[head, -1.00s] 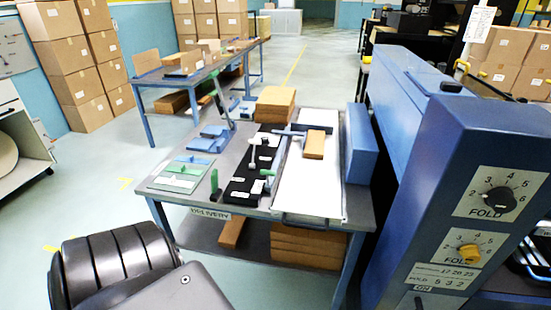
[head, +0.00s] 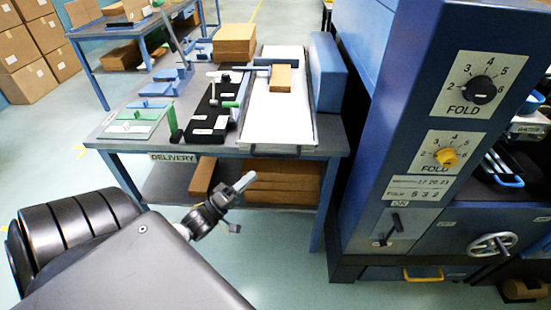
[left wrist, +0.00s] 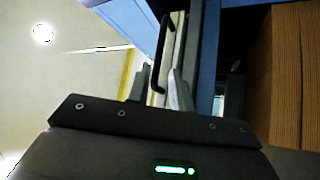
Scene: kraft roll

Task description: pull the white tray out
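The white tray (head: 281,110) lies flat on the grey delivery table, beside the blue machine. A brown block (head: 281,79) and a blue crossbar (head: 271,65) rest at its far part. Its front edge lies along the table's near edge. My left gripper (head: 238,203) is in front of the table, lower than the tray and apart from it. In the left wrist view its two fingers (left wrist: 159,75) are spread with nothing held. A dark bar handle (left wrist: 160,58) shows between and beyond them; I cannot tell for sure whether it is the tray's. My right gripper is out of view.
A black strip with levers (head: 212,112) and green plates (head: 134,120) lie left of the tray. A blue block (head: 325,72) stands right of it. Brown stacks (head: 283,181) fill the lower shelf. The blue machine (head: 413,130) with knobs stands close on the right. Floor before the table is open.

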